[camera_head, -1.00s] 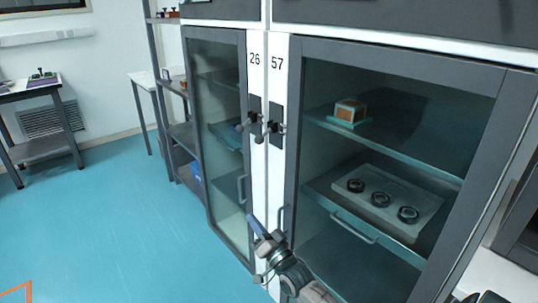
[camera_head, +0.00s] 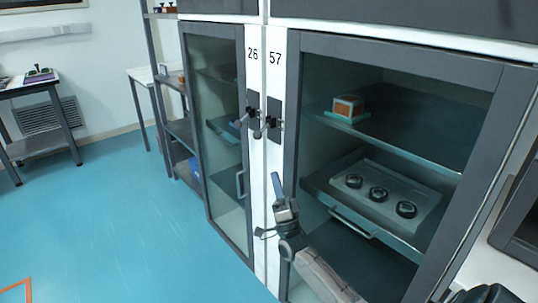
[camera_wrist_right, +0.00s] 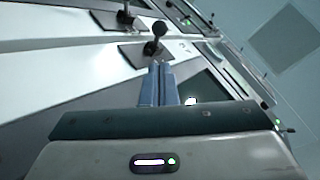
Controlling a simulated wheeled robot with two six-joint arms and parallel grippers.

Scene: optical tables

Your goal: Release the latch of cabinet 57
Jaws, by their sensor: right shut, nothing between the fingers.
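Cabinet 57 (camera_head: 292,150) is the right-hand cabinet, with a grey-framed glass door that looks closed. Its latch (camera_head: 275,123), a dark plate with a small knob, sits on the white post below the number 57. In the right wrist view, a black ball-ended latch knob (camera_wrist_right: 160,29) stands just beyond my fingertips. My right gripper (camera_head: 277,178) is shut and empty, its blue fingers pointing up, below the latch and apart from it. The fingers also show in the right wrist view (camera_wrist_right: 157,70). My left gripper is not in view.
Cabinet 26 (camera_head: 240,215) with its own latch (camera_head: 254,113) is directly left. A door handle (camera_head: 241,184) sticks out there. Inside cabinet 57 are a small orange box (camera_head: 348,106) and a tray (camera_head: 408,188) with round dark parts. Blue floor (camera_head: 120,225) at left is clear.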

